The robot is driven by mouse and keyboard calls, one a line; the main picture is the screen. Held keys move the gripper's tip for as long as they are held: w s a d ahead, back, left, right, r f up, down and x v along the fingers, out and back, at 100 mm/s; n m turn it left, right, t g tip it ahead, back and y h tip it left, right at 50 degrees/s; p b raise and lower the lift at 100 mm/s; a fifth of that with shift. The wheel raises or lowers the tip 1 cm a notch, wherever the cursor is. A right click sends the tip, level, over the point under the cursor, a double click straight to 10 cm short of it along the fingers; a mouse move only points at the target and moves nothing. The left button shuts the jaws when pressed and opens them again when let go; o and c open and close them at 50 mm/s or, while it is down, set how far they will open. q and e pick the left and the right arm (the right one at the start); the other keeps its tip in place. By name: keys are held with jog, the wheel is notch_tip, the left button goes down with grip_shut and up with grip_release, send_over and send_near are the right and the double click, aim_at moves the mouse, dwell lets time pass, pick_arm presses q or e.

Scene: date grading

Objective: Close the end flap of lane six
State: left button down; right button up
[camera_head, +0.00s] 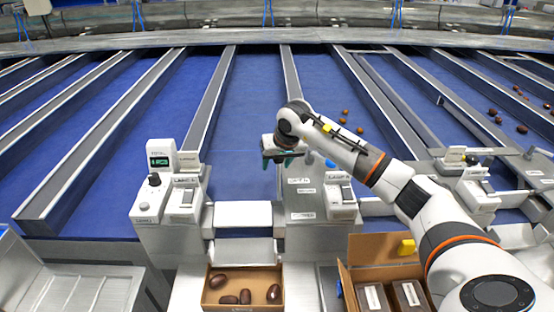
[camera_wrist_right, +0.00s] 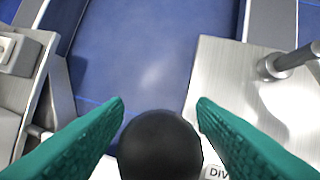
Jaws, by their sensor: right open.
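My right gripper (camera_head: 278,163) reaches in from the right and hangs by the divider post (camera_head: 300,195), at the near end of the middle blue lane (camera_head: 245,120). In the right wrist view its green fingers (camera_wrist_right: 160,105) are open, with a round black knob (camera_wrist_right: 160,148) between them. I cannot tell whether they touch it. A plate marked "DIV" (camera_wrist_right: 218,172) lies below right. A pale flap-like plate (camera_head: 243,214) spans the middle lane's end, with a lower metal plate (camera_head: 244,250) in front. The lane labels are too small to read surely. My left gripper is out of view.
A control box with a green display (camera_head: 160,160) stands left of the lane end. A cardboard box (camera_head: 212,298) holds several dates below the chute. Another open carton (camera_head: 348,286) holds dark packs. Loose dates (camera_head: 359,131) lie on lanes to the right.

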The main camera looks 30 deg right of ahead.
grip_shut()
dwell(0.3)
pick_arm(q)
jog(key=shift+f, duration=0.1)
